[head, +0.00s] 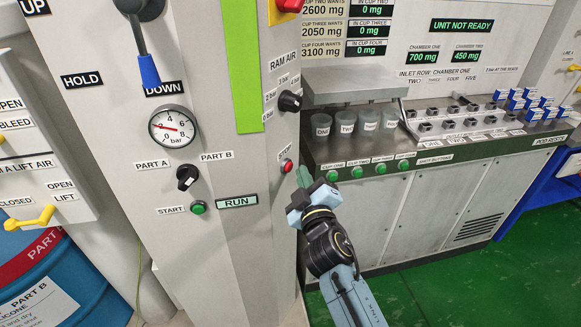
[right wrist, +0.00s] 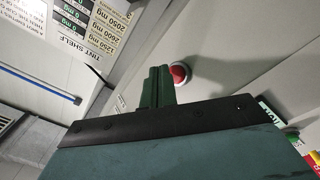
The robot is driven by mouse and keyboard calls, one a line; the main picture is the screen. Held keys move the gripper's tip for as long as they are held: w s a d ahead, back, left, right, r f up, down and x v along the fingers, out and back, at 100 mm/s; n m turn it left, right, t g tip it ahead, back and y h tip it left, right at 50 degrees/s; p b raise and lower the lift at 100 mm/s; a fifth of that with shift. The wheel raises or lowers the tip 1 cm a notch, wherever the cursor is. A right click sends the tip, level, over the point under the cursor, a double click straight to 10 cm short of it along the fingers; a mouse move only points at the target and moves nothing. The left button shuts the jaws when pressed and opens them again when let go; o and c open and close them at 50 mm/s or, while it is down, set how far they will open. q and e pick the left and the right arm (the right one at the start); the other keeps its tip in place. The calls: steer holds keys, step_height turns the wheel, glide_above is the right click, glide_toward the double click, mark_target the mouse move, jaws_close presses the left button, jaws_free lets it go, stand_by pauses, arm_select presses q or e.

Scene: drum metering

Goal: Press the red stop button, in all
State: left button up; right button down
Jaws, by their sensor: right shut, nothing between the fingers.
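The red stop button (head: 287,166) sits on the grey machine column's right part, under a STOP label. It also shows in the right wrist view as a red dome in a pale ring (right wrist: 180,75). My right gripper (head: 303,176) is shut and empty, with its green fingers just right of the button in the head view. In the right wrist view its fingertips (right wrist: 160,72) are close beside the button and overlap its ring's edge. I cannot tell whether they touch it. My left gripper is not in view.
A green start button (head: 198,207) and a black selector knob (head: 187,177) are on the column's front. A red button on a yellow box (head: 289,5) is higher up. The counter (head: 440,150) on the right holds several cups (head: 345,124) and green buttons.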

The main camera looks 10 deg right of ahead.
steer(key=shift+w+a, duration=0.3)
steer(key=shift+w+a+b, duration=0.25)
steer(key=shift+a+b, duration=0.05)
steer(key=shift+b, duration=0.15)
stand_by(0.8)
stand_by(0.4)
steer(key=shift+s+d+p, duration=0.4)
steer(key=shift+s+d, duration=0.15)
steer(key=shift+d, duration=0.05)
steer(key=s+d+p, duration=0.2)
steer(key=s+d, duration=0.1)
steer(key=shift+s+d, duration=0.2)
steer(key=shift+d, duration=0.1)
stand_by(0.8)
